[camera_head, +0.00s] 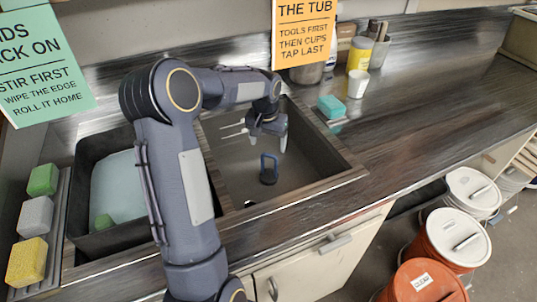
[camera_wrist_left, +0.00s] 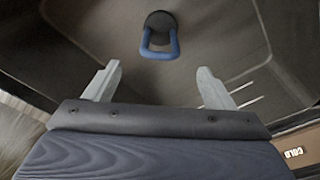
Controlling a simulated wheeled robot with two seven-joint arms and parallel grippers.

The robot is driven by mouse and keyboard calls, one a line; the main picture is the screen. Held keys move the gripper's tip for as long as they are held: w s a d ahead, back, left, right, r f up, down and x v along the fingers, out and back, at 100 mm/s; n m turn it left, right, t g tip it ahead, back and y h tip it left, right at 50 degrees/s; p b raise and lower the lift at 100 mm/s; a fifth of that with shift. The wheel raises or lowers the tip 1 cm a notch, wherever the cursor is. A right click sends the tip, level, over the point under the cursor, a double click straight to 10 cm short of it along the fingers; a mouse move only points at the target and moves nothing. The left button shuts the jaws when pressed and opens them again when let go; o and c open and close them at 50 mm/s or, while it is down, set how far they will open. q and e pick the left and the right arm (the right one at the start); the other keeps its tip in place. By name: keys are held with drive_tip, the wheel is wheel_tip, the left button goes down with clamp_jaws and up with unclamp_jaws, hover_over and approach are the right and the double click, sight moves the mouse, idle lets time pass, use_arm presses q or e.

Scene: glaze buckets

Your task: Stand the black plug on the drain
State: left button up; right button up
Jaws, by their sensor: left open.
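The black plug (camera_head: 268,178), with an upright blue loop handle, stands on the floor of the right sink basin (camera_head: 318,160). It also shows at the top of the left wrist view (camera_wrist_left: 158,20), its blue loop nearest my fingers. A small dark round spot with a pale edge (camera_head: 250,204), possibly the drain, shows at the basin's near side, partly cut off by the rim. My left gripper (camera_head: 268,138) is over this basin, open and empty, its fingers apart from the handle. In the left wrist view its fingertips (camera_wrist_left: 158,70) are spread wide. My right gripper is not in view.
The left basin (camera_head: 85,235) holds pale blue water and a green sponge. Several sponges lie on a rack at far left. A teal sponge (camera_head: 331,106), white cup (camera_head: 357,83) and yellow tin stand behind right. Lidded buckets (camera_head: 458,240) stand on the floor. The right counter is clear.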

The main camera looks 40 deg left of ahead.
use_arm(q)
drive_tip(key=s+d+r+m+t+h, duration=0.1)
drive_tip(key=s+d+r, duration=0.4)
drive_tip(key=s+d, duration=0.3)
drive_tip(key=s+d+r+t+h, duration=0.1)
drive_tip(key=s+d+r+t, duration=0.1)
drive_tip(key=s+d+r, duration=0.45)
drive_tip(key=s+d+f, duration=0.1)
drive_tip(key=s+d, duration=0.1)
drive_tip(key=s, duration=0.1)
drive_tip(key=s+d+f+h, duration=0.1)
drive_tip(key=s+d, duration=0.1)
drive_tip(key=s, duration=0.2)
drive_tip(key=s+d+f+t+h, duration=0.1)
drive_tip(key=s+d, duration=0.1)
drive_tip(key=s, duration=0.1)
drive_tip(key=shift+s+d+f+m, duration=0.25)
drive_tip(key=shift+s+m, duration=0.05)
drive_tip(key=shift+s, duration=0.1)
drive_tip(key=shift+s+d+f, duration=0.2)
drive_tip(key=shift+s+d, duration=0.1)
